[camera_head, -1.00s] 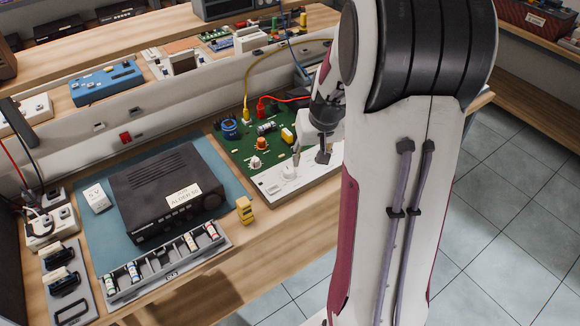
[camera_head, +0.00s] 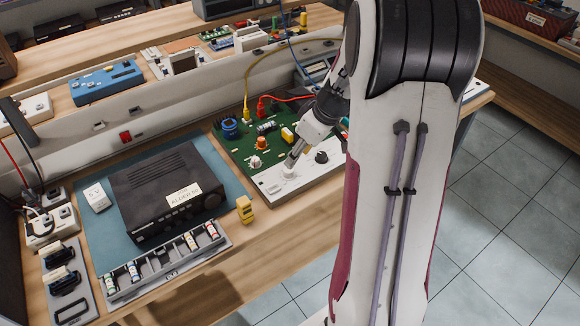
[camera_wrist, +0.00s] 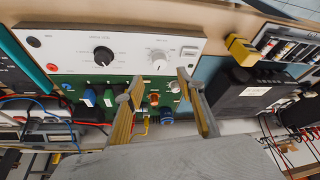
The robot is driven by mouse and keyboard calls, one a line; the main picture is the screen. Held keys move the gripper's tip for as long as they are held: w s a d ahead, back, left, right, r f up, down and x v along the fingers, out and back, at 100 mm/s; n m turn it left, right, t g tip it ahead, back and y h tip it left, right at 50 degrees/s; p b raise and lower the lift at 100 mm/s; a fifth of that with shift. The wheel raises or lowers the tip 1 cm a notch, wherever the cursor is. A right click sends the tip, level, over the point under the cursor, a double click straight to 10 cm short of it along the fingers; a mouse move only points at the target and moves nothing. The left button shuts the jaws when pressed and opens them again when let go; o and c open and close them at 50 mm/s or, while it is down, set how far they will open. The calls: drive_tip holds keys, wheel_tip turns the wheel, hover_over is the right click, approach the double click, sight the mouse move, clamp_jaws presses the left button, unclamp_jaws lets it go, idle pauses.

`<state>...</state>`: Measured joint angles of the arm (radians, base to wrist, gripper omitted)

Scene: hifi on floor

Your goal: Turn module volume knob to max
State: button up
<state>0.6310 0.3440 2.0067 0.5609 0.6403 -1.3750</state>
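The module is a green circuit board (camera_head: 236,155) with a white front panel (camera_head: 268,186) on the bench. The panel has a white knob (camera_head: 289,172) and a black knob (camera_head: 321,157). In the wrist view the black knob (camera_wrist: 103,56) is left of the white knob (camera_wrist: 158,60); the printed labels are too small to read surely. My gripper (camera_head: 292,160) is tilted, with its fingertips close to the white knob; I cannot tell if they touch it. In the wrist view my gripper (camera_wrist: 154,88) has its fingers apart with nothing between them.
A black amplifier box (camera_head: 165,190) stands on a blue mat left of the module. A small yellow block (camera_head: 244,209) sits between them near the bench edge. A grey tray of small cylinders (camera_head: 165,262) lies in front. Red and yellow cables (camera_head: 285,98) rise from the board's back.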

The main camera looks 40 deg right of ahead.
sight(289, 170)
drive_tip(key=shift+f, duration=0.15)
idle(0.4)
drive_tip(key=shift+x, duration=3.8)
clamp_jaws()
